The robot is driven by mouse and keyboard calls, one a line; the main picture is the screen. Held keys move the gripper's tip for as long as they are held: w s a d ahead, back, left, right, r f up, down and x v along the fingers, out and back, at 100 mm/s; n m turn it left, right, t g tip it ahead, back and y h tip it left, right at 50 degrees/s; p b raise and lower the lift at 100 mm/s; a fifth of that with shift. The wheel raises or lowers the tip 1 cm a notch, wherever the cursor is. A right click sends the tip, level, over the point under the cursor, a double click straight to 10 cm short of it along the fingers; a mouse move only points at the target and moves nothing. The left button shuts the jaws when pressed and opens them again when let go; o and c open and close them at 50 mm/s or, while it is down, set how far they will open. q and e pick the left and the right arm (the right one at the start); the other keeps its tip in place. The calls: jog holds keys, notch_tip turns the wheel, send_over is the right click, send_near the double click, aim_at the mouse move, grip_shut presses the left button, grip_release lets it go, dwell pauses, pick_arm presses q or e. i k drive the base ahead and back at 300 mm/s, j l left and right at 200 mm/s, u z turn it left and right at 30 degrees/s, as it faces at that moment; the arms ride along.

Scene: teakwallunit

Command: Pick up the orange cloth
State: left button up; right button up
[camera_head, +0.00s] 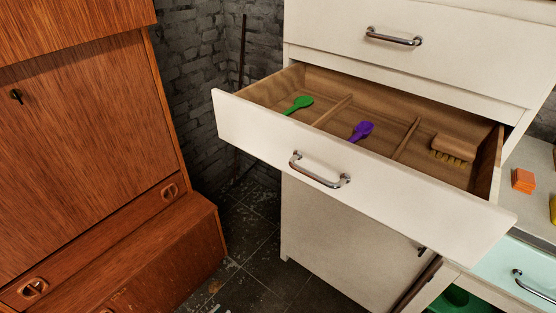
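In the head view a small orange block-like thing (523,181), perhaps the folded orange cloth, lies on the grey counter (540,160) at the right. It sits just right of the open white drawer (350,180). Its top and front faces show, and nothing covers it. Neither of my grippers shows in this view.
The open drawer juts out left of the counter. Its compartments hold a green spoon (299,104), a purple scoop (362,131) and a wooden brush (455,147). A yellow thing (553,209) is cut off at the right edge. A teak wall unit (90,150) stands left.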

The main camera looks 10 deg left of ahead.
aim_at(523, 181)
jog(key=z, duration=1.35)
jog(key=l+u, duration=0.15)
jog(key=l, duration=0.45)
jog(key=k, duration=0.05)
